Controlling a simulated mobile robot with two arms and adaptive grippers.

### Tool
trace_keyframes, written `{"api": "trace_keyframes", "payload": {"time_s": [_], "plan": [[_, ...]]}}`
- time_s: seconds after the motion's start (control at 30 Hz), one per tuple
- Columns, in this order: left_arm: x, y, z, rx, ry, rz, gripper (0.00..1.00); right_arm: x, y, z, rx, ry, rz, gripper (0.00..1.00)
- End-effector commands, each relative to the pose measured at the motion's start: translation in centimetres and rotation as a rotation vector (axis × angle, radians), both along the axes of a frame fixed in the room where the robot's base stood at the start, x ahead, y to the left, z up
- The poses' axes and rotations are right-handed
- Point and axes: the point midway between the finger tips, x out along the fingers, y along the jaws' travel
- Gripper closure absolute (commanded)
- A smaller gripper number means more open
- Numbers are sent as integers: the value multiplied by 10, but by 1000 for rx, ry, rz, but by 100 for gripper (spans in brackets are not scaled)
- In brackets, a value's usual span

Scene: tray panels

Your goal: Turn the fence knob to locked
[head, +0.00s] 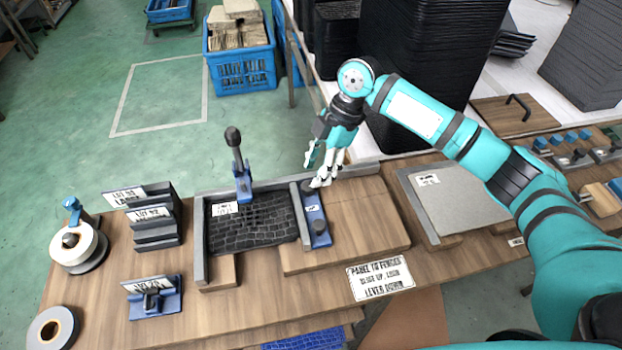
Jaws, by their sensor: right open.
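A blue sliding fence piece (313,212) stands at the right side of the dark tray panel (255,232). A dark round knob (319,228) sits at its near end. Another dark round part shows at its far end, partly covered by my fingers. My right gripper (318,178) points down over that far end. Its pale fingers are apart, with nothing seen between them. I cannot tell whether they touch the part. The knob's locked or unlocked setting is not readable. My left gripper is out of view.
An upright lever with a black ball (233,138) rises from a blue bracket behind the panel. A wooden board (365,225) lies right of the fence. Labelled grey blocks (152,228) and a tape roll (75,243) stand left. A sign (380,277) lies in front.

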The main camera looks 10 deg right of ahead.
Motion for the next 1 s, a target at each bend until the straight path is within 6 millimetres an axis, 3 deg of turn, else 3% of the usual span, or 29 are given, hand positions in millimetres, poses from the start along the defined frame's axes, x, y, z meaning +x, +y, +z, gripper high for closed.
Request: {"api": "trace_keyframes", "payload": {"time_s": [0.1,0.3,0.63,0.93,1.0], "plan": [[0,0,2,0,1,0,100,-3,8,-19,0,2,1,58],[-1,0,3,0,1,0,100,-4,15,-37,0,0,0,58],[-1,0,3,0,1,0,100,-4,16,-40,-1,-1,0,58],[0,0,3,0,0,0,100,-4,16,-40,0,-1,0,96],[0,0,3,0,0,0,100,-4,16,-40,0,-1,-1,100]]}}
